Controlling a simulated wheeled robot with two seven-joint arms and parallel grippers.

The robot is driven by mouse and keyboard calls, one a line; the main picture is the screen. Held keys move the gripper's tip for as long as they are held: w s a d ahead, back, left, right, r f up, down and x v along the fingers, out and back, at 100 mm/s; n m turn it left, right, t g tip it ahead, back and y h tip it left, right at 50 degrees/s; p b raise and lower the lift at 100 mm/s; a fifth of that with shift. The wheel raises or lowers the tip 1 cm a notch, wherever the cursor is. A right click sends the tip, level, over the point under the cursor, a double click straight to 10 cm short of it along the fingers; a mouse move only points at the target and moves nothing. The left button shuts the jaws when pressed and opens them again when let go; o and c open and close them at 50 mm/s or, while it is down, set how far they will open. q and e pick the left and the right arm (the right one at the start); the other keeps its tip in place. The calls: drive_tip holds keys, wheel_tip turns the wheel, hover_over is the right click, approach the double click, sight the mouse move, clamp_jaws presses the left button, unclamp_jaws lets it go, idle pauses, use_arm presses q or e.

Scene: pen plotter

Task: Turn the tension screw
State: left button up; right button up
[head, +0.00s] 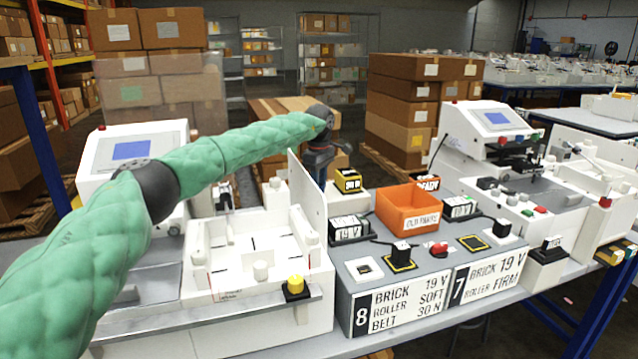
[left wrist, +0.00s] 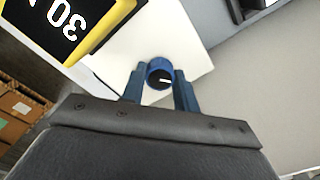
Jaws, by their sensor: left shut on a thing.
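My left gripper (head: 320,178) points down behind the upright white panel (head: 306,205), beside the yellow display block (head: 348,181). In the left wrist view its two blue fingers (left wrist: 159,84) are closed on either side of a round blue knob (left wrist: 159,64), which looks like the tension screw. The knob has a dark hollow with a small white mark and stands over a white plate (left wrist: 140,40). The yellow-framed display (left wrist: 98,28) there reads 30. The knob cannot be made out in the head view. My right gripper is in neither view.
An orange bin (head: 408,208) labelled for parts stands on the grey control box (head: 340,285), to the right of my left gripper. The box also carries several switches and a red button (head: 439,248). A white tray machine (head: 262,235) lies left of the panel.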

use_arm(q)
drive_tip(key=shift+r+m, duration=0.1)
drive_tip(key=shift+m, duration=0.7)
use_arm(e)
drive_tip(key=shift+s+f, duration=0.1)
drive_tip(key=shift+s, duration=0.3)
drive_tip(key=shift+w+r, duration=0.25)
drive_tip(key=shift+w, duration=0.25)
use_arm(q)
drive_tip(key=o, duration=1)
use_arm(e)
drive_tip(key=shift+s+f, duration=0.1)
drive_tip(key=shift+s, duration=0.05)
